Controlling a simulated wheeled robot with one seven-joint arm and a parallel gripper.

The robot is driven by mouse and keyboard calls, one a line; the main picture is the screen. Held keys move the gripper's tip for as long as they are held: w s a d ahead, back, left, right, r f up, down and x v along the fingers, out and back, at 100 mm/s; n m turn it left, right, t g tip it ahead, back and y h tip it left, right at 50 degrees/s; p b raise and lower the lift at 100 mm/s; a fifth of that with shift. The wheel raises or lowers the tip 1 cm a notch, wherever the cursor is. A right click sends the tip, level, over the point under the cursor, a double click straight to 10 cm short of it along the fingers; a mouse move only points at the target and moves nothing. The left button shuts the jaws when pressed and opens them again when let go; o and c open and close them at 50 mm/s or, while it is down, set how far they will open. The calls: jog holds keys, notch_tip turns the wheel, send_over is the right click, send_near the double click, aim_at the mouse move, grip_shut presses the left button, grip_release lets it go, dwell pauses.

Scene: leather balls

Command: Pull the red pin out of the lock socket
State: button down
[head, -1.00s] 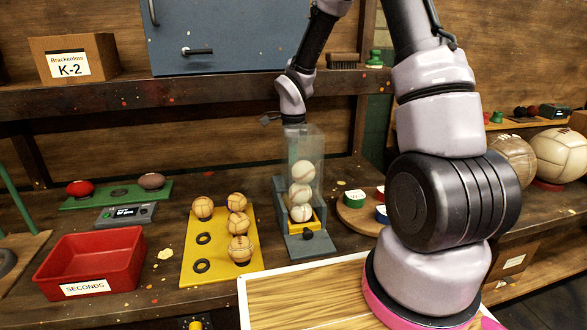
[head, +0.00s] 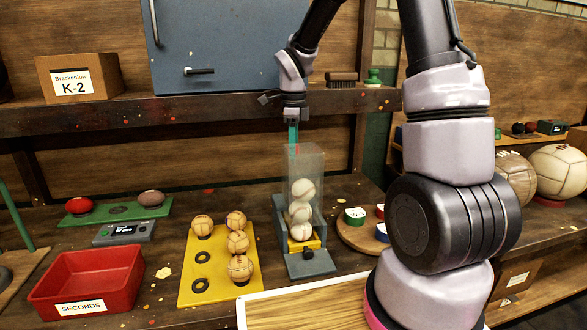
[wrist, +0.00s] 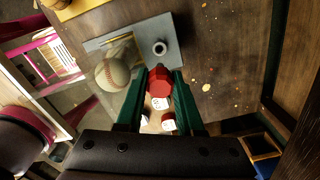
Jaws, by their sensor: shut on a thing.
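My gripper (head: 293,146) is up behind the top of the clear ball tube (head: 308,185), its green fingers pointing down. In the wrist view the fingers (wrist: 158,82) are shut on the red pin (wrist: 158,76), whose faceted red head shows between them. Only a small speck of red shows at the fingertips in the head view. The lock socket (wrist: 160,47) is a grey ring with a dark, empty-looking hole on the grey base (wrist: 153,30). The pin appears apart from it. The socket is hidden in the head view.
The tube holds several white baseballs (head: 302,189) over a yellow part. A round board (head: 352,232) with tape rolls stands to the right, a yellow ball rack (head: 212,262) and red bin (head: 90,280) to the left. The shelf edge (head: 200,115) runs behind the gripper.

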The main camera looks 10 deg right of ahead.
notch_tip(320, 180, up, 7)
jog(key=shift+f, duration=5.65)
